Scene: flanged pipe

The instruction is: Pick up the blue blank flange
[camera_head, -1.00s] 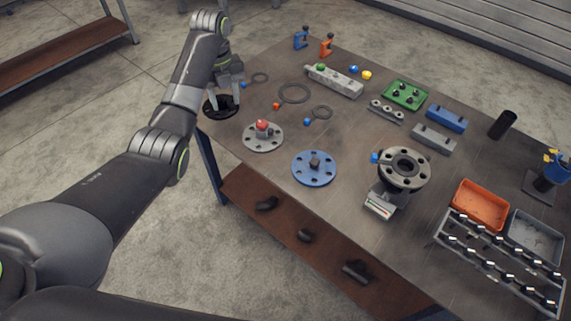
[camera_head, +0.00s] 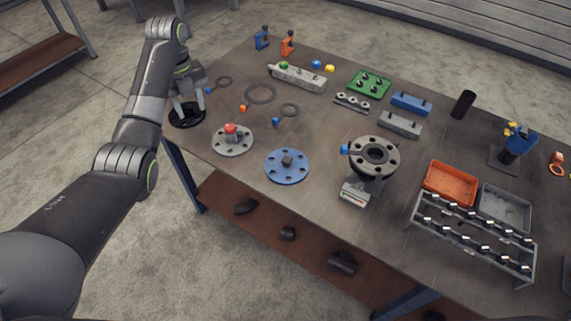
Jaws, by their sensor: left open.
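The blue blank flange (camera_head: 286,167) is a flat blue disc with bolt holes and a dark square knob in its middle. It lies on the table (camera_head: 330,225) near the front edge, left of the mounted flange. My left gripper (camera_head: 187,108) points down at the table's left corner, over a black ring-shaped disc (camera_head: 186,117). It is open and well to the left of the blue flange, apart from it. Whether its fingers touch the black disc I cannot tell. My right gripper is not in view.
A grey flange with a red knob (camera_head: 232,138) lies between my left gripper and the blue flange. A flanged pipe on a stand (camera_head: 374,158) rises to the right. Gaskets (camera_head: 260,93) lie behind. Orange (camera_head: 451,184) and grey (camera_head: 504,208) trays and a rack (camera_head: 475,240) stand right.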

